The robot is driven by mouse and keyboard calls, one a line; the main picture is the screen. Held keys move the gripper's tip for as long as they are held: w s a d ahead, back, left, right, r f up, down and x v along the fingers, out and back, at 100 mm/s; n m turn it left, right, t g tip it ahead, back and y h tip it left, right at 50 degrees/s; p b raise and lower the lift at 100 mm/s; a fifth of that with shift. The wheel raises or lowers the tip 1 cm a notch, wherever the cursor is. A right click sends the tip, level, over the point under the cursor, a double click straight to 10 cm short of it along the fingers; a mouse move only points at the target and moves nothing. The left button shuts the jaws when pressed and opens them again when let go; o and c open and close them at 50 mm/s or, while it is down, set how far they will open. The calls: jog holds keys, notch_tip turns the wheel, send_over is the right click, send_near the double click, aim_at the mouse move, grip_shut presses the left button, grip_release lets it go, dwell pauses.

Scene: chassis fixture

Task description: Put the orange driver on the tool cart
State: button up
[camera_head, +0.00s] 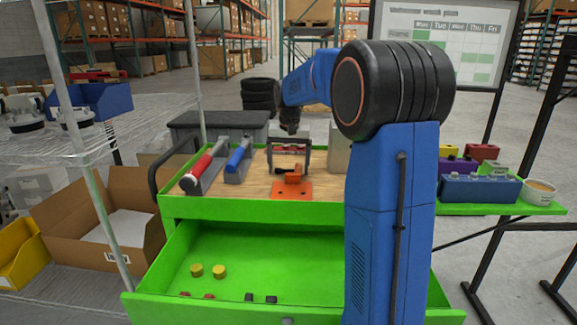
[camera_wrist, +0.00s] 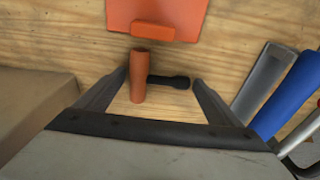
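The orange driver (camera_wrist: 138,77) has an orange handle and a dark shaft pointing right in the wrist view. It shows between the fingers of my gripper (camera_wrist: 161,77), with narrow gaps at both fingertips. In the head view my gripper (camera_head: 289,168) points down over the wooden top of the green tool cart (camera_head: 240,210). A small reddish part between the fingers there appears to be the driver. I cannot tell whether the driver rests on the wood. An orange fixture plate (camera_head: 291,189) lies on the cart, in front of my gripper; it also shows in the wrist view (camera_wrist: 157,14).
A red tool (camera_head: 198,172) and a blue tool (camera_head: 238,157) sit in grey holders on the cart's left. A grey box (camera_head: 338,155) stands at the right. The open green drawer (camera_head: 290,275) holds small yellow and dark pieces. My blue arm hides the cart's right side.

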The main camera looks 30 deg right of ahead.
dwell(0.3)
notch_tip(320, 180, up, 12)
jog(key=s, duration=0.1)
jog(key=shift+s+a, duration=0.2)
jog(key=shift+a, duration=0.05)
jog(key=shift+r, duration=0.1)
dwell(0.6)
